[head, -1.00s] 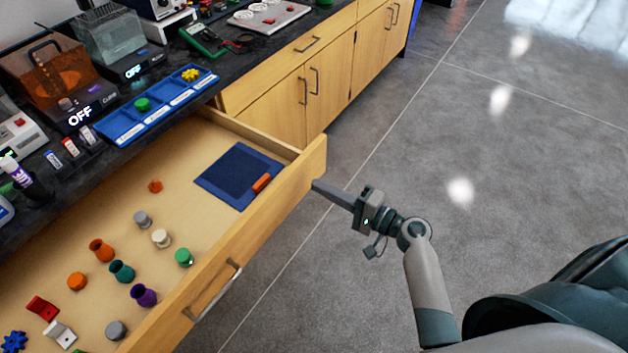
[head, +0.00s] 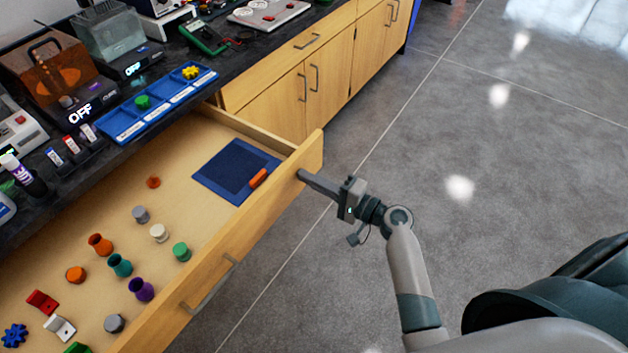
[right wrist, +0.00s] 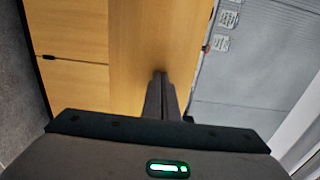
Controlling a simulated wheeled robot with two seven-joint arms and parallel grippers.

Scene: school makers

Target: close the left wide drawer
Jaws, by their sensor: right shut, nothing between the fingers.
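The left wide drawer (head: 262,221) is wooden and stands pulled out from under the dark counter, with its bar handle (head: 211,287) on the front. My right gripper (head: 301,175) is shut and empty. Its fingertips are at the outer face of the drawer front, close to the far end; they seem to touch it. In the right wrist view the closed fingers (right wrist: 160,78) point at a wooden panel. My left gripper is not in view.
Several small parts and a blue tray (head: 211,181) lie in the drawer. A blue sorting tray (head: 120,124) and machines stand on the counter (head: 235,68). Closed cabinet doors (head: 340,70) lie beyond. The grey floor to the right is clear.

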